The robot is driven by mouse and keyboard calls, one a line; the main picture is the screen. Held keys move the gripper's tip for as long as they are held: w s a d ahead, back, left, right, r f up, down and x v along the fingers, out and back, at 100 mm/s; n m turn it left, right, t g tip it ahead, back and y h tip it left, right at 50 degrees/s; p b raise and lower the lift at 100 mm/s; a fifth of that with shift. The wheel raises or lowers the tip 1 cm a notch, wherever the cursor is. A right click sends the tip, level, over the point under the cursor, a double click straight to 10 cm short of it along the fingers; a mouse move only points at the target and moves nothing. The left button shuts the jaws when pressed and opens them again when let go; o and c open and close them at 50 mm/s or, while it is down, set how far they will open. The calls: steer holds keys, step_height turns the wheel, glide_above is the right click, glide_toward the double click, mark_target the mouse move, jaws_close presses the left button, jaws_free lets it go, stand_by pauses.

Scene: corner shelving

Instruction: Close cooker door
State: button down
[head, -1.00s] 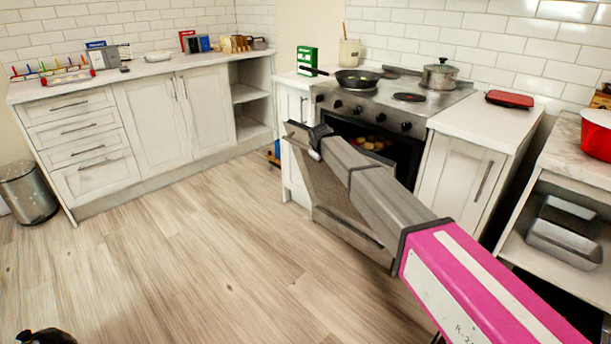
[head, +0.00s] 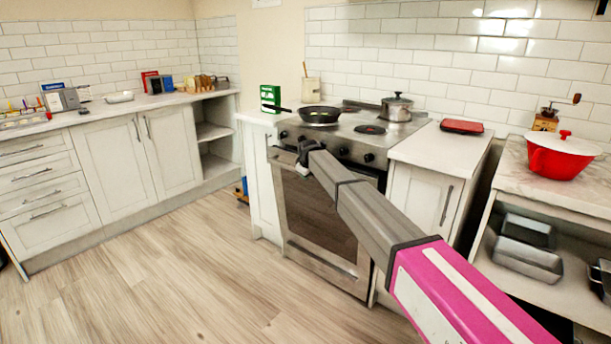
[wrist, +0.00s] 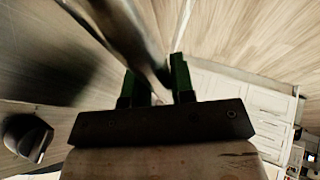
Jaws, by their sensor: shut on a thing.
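The cooker (head: 340,140) stands between white cabinets, with a steel-framed dark glass door (head: 318,215) on its front. The door is nearly upright, with a narrow dark gap showing at its upper right. My gripper (head: 303,153) is at the top of the door, by its handle, which my arm partly covers in the head view. In the wrist view my gripper's green fingers (wrist: 157,85) are shut on the metal handle bar (wrist: 135,45), which runs between them. The oven's inside is mostly hidden behind the door and my arm.
A black pan (head: 320,115) and a steel pot (head: 396,106) stand on the hob. A white cabinet (head: 425,195) adjoins the cooker on the right. A red pot (head: 562,155) sits on the far-right counter. The wooden floor (head: 190,275) in front is clear.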

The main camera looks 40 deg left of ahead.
steer(key=c, duration=1)
jaws_free()
steer(key=shift+f, duration=0.1)
steer(key=shift+o, duration=0.2)
steer(key=shift+s, duration=0.1)
steer(key=v, duration=1)
steer(key=shift+r, duration=0.35)
steer(key=shift+d, duration=0.15)
